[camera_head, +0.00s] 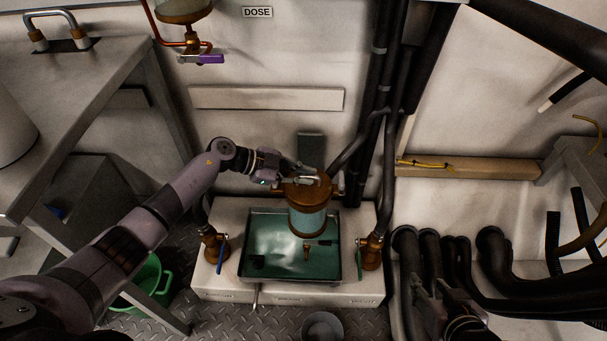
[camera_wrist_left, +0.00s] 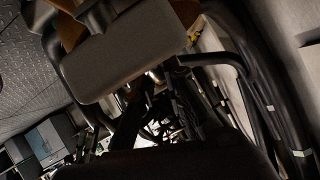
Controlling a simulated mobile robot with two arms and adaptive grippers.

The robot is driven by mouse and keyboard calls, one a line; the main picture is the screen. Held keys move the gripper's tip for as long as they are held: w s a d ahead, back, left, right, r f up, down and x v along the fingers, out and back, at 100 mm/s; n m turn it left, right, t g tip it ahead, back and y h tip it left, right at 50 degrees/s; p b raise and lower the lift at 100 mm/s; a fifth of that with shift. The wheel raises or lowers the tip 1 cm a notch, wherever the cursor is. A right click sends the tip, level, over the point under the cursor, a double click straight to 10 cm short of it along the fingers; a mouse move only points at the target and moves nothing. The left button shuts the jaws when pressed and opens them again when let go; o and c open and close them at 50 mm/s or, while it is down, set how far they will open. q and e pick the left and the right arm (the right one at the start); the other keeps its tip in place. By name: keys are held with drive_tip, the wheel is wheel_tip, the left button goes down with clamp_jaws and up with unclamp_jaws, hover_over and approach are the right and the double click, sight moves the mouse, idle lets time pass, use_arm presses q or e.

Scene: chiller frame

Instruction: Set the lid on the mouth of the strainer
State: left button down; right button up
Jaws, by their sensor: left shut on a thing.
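The brown, copper-coloured lid (camera_head: 322,191) is at the top of the strainer (camera_head: 306,222), a cylinder with a pale blue-green, glass-like body. I cannot tell whether the lid is seated or just above the mouth. My left gripper (camera_head: 307,178) is shut at the lid's top, its fingers partly hiding it. In the left wrist view, a grey rounded block fills the upper middle, with a brown part of the lid (camera_wrist_left: 186,10) behind it. The contact is hidden there. My right gripper (camera_head: 447,299) is low at the right, dark against the hoses; its fingers are unclear.
A dark tray (camera_head: 335,268) with green contents lies below the strainer on a pale plinth. Brown valves (camera_head: 214,243) (camera_head: 371,252) flank it. Black pipes rise close at the right. A bench stands left, with a green bucket (camera_head: 150,283) below. Thick hoses crowd the lower right.

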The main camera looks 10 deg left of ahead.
idle(0.3)
use_arm(q)
drive_tip(key=c, duration=1.8)
unclamp_jaws()
drive_tip(key=shift+o, duration=1.2)
drive_tip(key=shift+f, duration=0.1)
